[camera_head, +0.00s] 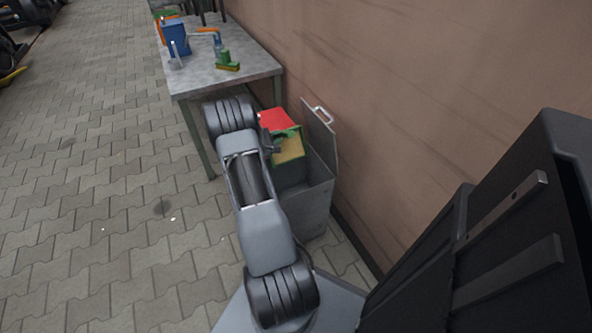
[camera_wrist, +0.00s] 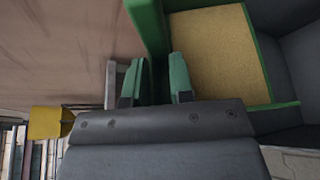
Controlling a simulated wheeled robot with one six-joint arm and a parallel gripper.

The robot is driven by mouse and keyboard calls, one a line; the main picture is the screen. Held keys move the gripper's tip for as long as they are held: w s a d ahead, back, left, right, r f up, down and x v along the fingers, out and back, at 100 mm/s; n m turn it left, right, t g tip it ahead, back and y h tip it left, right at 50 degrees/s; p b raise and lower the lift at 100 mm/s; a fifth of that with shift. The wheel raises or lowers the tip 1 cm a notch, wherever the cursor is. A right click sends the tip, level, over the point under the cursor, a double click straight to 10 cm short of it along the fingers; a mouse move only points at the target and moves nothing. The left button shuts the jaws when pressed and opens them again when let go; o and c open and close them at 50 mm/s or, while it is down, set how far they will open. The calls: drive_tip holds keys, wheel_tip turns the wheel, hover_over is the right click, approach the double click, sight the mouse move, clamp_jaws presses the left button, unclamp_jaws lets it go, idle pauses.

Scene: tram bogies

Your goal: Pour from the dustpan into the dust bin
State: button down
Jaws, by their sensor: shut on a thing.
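The green dustpan (camera_head: 288,161) holds a tan, grainy load (camera_head: 291,149). It hangs over the open top of the grey dust bin (camera_head: 309,205), close to the wall. My gripper (camera_head: 272,140) is shut on the dustpan's green edge. In the wrist view, my gripper's green fingers (camera_wrist: 160,78) stand on either side of that edge, and the load (camera_wrist: 214,58) fills the visible part of the dustpan (camera_wrist: 149,25). The bin's hinged lid (camera_head: 322,141) stands open against the wall.
A red object (camera_head: 275,119) shows just behind the dustpan. A metal table (camera_head: 196,79) stands beyond, bearing a blue container (camera_head: 175,37), a green-and-yellow brush (camera_head: 228,62) and other items. The brown wall (camera_head: 420,90) bounds the right. The paved floor (camera_head: 90,180) on the left is open.

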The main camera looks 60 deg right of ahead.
drive_tip(key=shift+s+a+r+m+h+b, duration=0.3)
drive_tip(key=shift+s+a+m, duration=0.1)
drive_tip(key=shift+s+m, duration=0.2)
drive_tip(key=shift+s+a+r+m+h+b, duration=0.2)
drive_tip(key=shift+s+a+m+h, duration=0.15)
drive_tip(key=shift+s+m, duration=0.25)
idle(0.7)
